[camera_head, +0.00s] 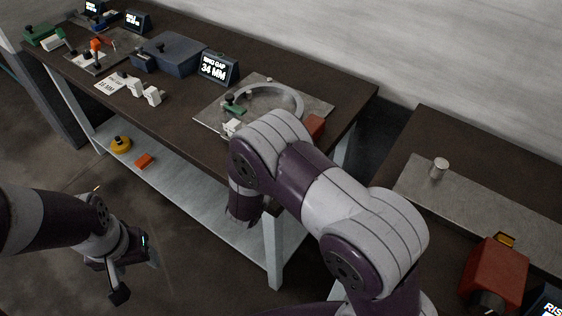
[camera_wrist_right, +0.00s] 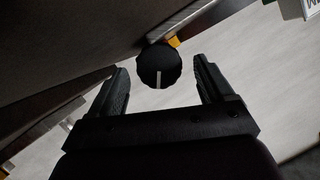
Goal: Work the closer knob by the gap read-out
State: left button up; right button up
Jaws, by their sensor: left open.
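The gap read-out (camera_head: 219,67) is a dark sign on the bench reading "RING GAP 34 MM". A grey open ring (camera_head: 287,93) lies on a metal plate beside it. That gripper is open, with a gap on both sides of the knob. In the head view it cannot be made out. My left gripper (camera_head: 132,277) is open and empty, low over the floor.
My right arm crosses the bench's front right corner and partly hides a red block (camera_head: 316,126). A white card (camera_head: 117,82) lies on the bench. A second table at right bears a red box (camera_head: 495,273) with a black knob. A yellow item (camera_head: 121,143) sits on the lower shelf.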

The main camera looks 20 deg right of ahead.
jog(key=v, duration=1.2)
jog(key=shift+s+a, duration=0.2)
jog(key=shift+a, duration=0.1)
jog(key=shift+o, duration=0.2)
jog(key=shift+r, duration=0.1)
